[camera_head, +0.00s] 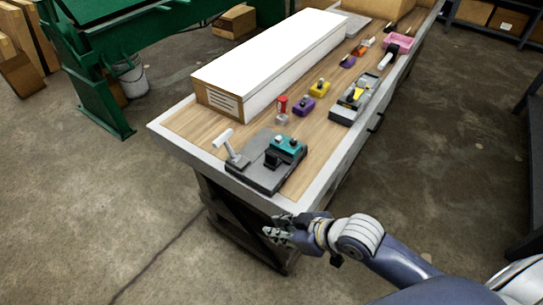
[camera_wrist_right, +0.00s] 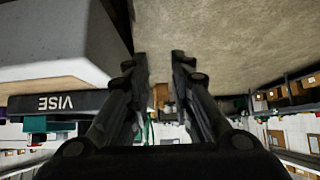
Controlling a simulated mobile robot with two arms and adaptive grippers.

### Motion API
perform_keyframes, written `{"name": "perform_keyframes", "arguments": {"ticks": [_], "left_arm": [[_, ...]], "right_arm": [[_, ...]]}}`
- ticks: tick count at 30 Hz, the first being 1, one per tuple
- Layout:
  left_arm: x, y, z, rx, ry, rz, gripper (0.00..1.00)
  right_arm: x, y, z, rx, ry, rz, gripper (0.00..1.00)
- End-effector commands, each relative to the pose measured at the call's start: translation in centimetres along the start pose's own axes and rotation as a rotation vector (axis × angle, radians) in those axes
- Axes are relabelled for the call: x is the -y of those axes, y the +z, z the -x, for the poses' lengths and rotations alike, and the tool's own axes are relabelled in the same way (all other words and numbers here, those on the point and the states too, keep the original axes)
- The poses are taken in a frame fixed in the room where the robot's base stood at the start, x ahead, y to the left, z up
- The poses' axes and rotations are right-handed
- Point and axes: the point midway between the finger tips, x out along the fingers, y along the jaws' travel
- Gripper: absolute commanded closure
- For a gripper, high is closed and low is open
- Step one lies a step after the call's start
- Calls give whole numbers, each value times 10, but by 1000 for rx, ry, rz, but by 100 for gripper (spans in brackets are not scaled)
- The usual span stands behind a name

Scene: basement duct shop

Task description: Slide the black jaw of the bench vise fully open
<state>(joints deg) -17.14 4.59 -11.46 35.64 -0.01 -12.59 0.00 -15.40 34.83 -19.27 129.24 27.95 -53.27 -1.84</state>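The bench vise has a dark grey base (camera_head: 250,177) at the near end of the workbench. A small black block, apparently the black jaw (camera_head: 271,159), stands on the base beside a teal block (camera_head: 291,146). A pale T-shaped handle (camera_head: 232,155) stands at the left of the base. My right gripper (camera_head: 274,227) is off the bench's near edge, apart from the vise. In the right wrist view its fingers (camera_wrist_right: 159,62) are spread with nothing between them. That view shows the base's VISE label (camera_wrist_right: 56,103) upside down. My left gripper is not in view.
The workbench (camera_head: 184,123) holds a long white-topped box (camera_head: 270,55) behind the vise. Open floor lies left of the bench.

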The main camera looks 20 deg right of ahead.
Motion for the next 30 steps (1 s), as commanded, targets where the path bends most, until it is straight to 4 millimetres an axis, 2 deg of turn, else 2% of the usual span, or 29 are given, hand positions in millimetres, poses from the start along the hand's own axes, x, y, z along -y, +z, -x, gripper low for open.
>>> {"name": "perform_keyframes", "arguments": {"ticks": [5,12,15,17,23,30], "left_arm": [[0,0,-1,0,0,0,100],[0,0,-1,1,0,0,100],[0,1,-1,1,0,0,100],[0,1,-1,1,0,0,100],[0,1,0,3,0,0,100],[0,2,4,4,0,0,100]], "right_arm": [[-27,-36,4,-137,-74,74,78],[-98,-75,27,-287,-60,53,78],[-124,-86,39,-330,-33,37,78],[-135,-90,44,-348,-21,29,78],[-146,-98,47,-373,-7,15,78],[-144,-109,23,-375,-10,15,78]]}}
